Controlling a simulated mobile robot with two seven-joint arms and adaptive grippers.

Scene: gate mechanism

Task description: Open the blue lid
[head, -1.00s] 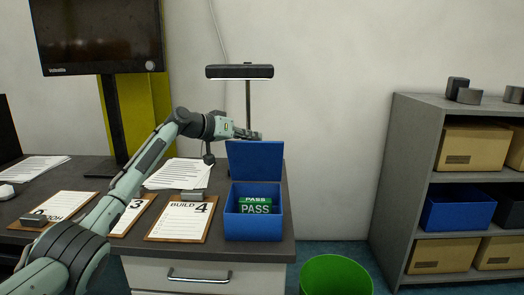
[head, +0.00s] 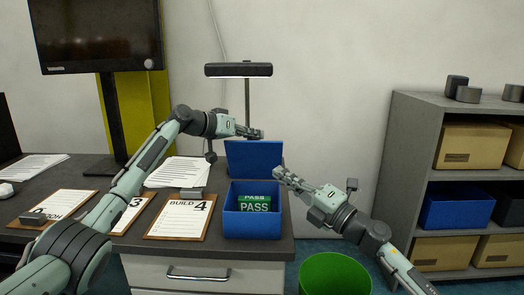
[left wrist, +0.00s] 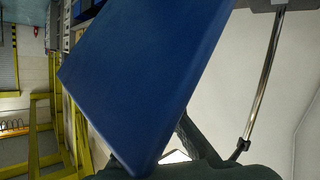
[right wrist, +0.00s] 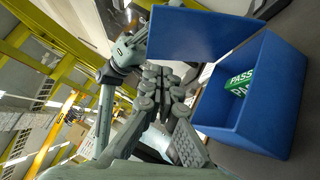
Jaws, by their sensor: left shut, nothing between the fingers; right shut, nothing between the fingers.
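The blue lid (head: 254,156) stands upright at the back of the blue box (head: 252,225), which is open. Green PASS blocks (head: 256,203) lie inside the box. My left gripper (head: 261,134) is shut and empty at the lid's top edge; whether it touches is hard to tell. The lid fills much of the left wrist view (left wrist: 140,75). My right gripper (head: 278,173) is shut and empty near the lid's lower right edge, beside the box. The lid (right wrist: 195,38) and open box (right wrist: 260,95) also show in the right wrist view.
Clipboards (head: 180,217) and papers lie left of the box on the desk (head: 288,243). A lamp (head: 238,70) stands behind the lid. A green bin (head: 335,275) is below my right arm, and a shelf (head: 398,160) stands at the right.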

